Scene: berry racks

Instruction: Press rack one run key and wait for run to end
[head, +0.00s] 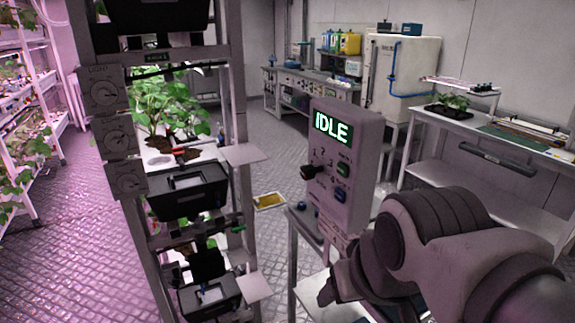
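A pale grey control box (351,150) stands upright right of centre, and its lit green display (333,126) reads IDLE. Below the display are a green key (343,170), a dark red-black knob (308,172) and a blue key (340,196). The key labels are too small to read surely. My gripper (330,290) is below the box, at the end of my grey arm coming from the lower right. It appears apart from the keys. Its fingers are dark and partly hidden, so their opening cannot be made out.
A plant rack (236,110) with leafy plants, black bins and dials stands close on the left. More lit racks (30,110) are at far left. Benches (480,125) and a white cabinet (402,75) line the back and right. A yellow tray (269,201) lies beyond the rack.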

